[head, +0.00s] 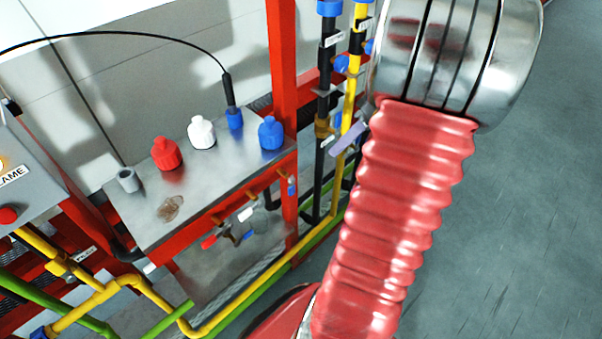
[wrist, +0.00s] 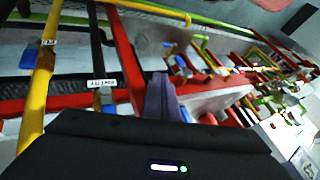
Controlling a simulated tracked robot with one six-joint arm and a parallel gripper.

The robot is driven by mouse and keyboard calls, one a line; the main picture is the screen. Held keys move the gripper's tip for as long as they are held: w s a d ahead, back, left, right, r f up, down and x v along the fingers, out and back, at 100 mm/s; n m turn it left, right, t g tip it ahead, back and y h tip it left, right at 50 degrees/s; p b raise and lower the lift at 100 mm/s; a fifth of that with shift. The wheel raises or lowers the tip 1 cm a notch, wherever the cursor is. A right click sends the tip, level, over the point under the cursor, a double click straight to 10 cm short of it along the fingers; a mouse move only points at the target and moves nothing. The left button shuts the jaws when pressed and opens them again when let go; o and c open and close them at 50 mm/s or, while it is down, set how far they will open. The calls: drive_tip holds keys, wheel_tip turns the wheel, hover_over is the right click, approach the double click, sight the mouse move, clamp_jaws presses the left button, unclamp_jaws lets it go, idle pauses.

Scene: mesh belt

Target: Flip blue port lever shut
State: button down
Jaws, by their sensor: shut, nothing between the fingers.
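The blue port (head: 271,134) is a blue cap at the right end of the steel bench top. A small blue lever (head: 291,186) hangs below it at the bench's front right corner, by the red post. Its exact angle is too small to tell. My gripper (head: 348,140) shows as a purple-grey tip beside the yellow pipe, right of the lever and apart from it in the picture. In the wrist view my gripper (wrist: 160,96) has its purple fingers together and empty. A small blue piece shows just right of them; I cannot tell whether it is this lever.
The steel bench (head: 150,222) also bears a red cap (head: 166,154), a white cap (head: 201,132) and a grey socket (head: 128,180). A red lever (head: 208,242) and a white lever (head: 245,214) hang under its front edge. A red post (head: 283,60) and a yellow pipe (head: 351,90) stand near my gripper.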

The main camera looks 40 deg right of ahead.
sight(292, 186)
drive_tip(key=shift+d+f, duration=0.1)
idle(0.3)
drive_tip(key=w+a+f, duration=0.3)
drive_tip(key=a+f, duration=0.5)
drive_tip(key=shift+w+a, duration=0.2)
drive_tip(key=shift+a, duration=0.2)
drive_tip(key=shift+a, duration=0.1)
idle(0.3)
